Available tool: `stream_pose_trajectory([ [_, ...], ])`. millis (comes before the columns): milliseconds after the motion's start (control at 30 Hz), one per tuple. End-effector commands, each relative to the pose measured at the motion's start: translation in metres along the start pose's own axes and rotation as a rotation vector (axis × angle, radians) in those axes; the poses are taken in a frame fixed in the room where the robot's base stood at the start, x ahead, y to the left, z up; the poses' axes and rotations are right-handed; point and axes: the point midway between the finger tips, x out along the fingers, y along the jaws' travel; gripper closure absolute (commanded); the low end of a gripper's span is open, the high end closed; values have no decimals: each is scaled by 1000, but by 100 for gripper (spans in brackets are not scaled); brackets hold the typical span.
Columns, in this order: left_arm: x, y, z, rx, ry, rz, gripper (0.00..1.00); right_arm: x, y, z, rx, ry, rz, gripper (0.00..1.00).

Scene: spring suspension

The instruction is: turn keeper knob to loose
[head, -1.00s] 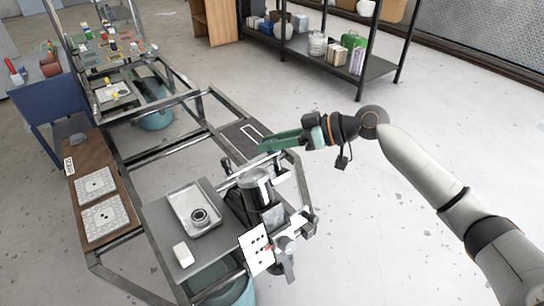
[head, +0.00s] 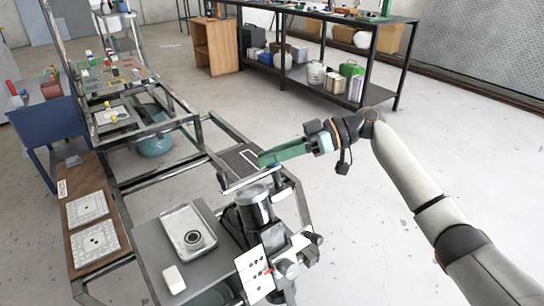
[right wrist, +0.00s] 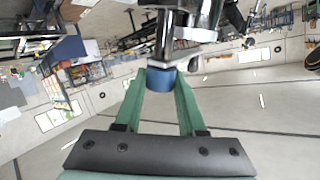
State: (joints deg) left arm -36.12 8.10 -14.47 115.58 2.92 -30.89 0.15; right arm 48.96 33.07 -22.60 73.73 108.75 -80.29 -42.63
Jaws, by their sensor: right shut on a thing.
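A blue knob (right wrist: 161,80), which I take for the keeper knob, sits at the end of a dark metal shaft in the right wrist view. My right gripper (right wrist: 160,84) has green fingers, one on each side of the knob, and is shut on it. In the head view my right gripper (head: 264,160) reaches in from the right to the top of the spring suspension fixture (head: 256,207). The knob is mostly hidden there by the fingers. Any marking of its turn position is not readable. My left gripper is not in view.
Beside the fixture, a grey bench top (head: 158,258) holds a metal tray (head: 178,222) with a dark ring (head: 193,239) and a white block (head: 174,279). A white card with dots (head: 254,274) stands at the fixture's front. Open floor lies to the right.

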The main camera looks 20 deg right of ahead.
Motion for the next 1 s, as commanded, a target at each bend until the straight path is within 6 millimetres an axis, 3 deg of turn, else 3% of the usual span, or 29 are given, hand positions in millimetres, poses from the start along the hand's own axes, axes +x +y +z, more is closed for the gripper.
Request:
stream_pose_trajectory([
  [133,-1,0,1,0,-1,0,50,1,0,0,0,0,-2,100],
  [167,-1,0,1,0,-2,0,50,1,0,0,0,0,-2,60],
  [400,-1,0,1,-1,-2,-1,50,1,0,0,0,-1,-1,33],
  [767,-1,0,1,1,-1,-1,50,-6,0,1,1,-1,1,31],
  [1000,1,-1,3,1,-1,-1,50,-49,1,1,1,0,5,31],
])
